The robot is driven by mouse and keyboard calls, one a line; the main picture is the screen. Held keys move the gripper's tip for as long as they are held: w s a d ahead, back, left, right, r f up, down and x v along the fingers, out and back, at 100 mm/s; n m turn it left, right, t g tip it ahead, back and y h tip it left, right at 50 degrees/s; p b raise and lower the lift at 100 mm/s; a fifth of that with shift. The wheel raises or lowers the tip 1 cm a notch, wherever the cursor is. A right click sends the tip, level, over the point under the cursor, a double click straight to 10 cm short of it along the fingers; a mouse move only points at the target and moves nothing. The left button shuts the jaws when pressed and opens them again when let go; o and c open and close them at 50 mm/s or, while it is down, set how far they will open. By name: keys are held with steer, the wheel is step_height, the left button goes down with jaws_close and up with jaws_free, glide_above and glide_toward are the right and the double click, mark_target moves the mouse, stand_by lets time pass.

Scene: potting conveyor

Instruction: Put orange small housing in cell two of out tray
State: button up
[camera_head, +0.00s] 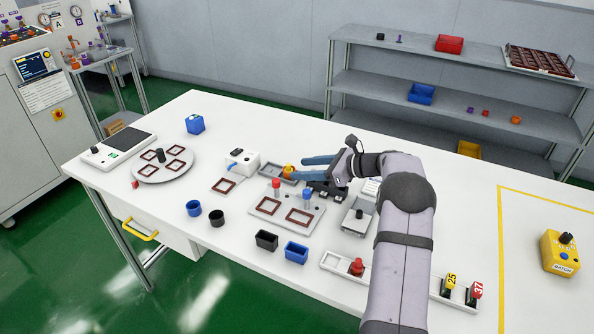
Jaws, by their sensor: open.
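A small orange-yellow block (288,171), which looks like the orange small housing, sits at the right part of a small grey tray (265,171). This tray may be the out tray; no label or cell number is readable. My gripper (301,169) reaches in from the right with its blue fingers apart, their tips close to the orange block. I cannot tell whether the fingers touch it. The gripper hides the tray's right end and part of what lies behind it.
A white box (241,162) stands left of the tray. A plate (270,212) with brown frames and red and blue posts stands in front. Black (266,240) and blue (296,251) open boxes sit nearer. A round plate (162,172) is at left.

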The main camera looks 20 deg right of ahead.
steer(key=b+v, duration=0.1)
steer(key=v, duration=0.7)
steer(key=shift+s, duration=0.1)
steer(key=shift+a+r+n+h+p, duration=0.1)
steer(key=shift+r+n+h+p, duration=0.2)
steer(key=shift+r+n+p, duration=0.2)
step_height(320, 180, up, 5)
steer(key=s+n+g+h+p, duration=0.1)
steer(key=n+h+p, duration=0.2)
steer(key=n, duration=0.2)
steer(key=s+a+f+n+g+h+p, duration=0.25)
steer(key=s+a+n+g+p, duration=0.2)
steer(key=s+a+n, duration=0.65)
steer(key=s+a+f+n+g+h+p, duration=0.1)
steer(key=s+n, duration=0.4)
steer(key=s, duration=0.6)
steer(key=s+a+f+n+g+h+p, duration=0.1)
steer(key=s+a+f+n+g+h, duration=0.1)
steer(key=s, duration=0.9)
steer(key=a+n+g, duration=0.1)
steer(key=a+n, duration=0.1)
steer(key=a, duration=0.1)
steer(key=shift+s+a+f+n+h+p, duration=0.2)
steer(key=shift+f+n+h+p, duration=0.1)
steer(key=shift+n+h, duration=0.1)
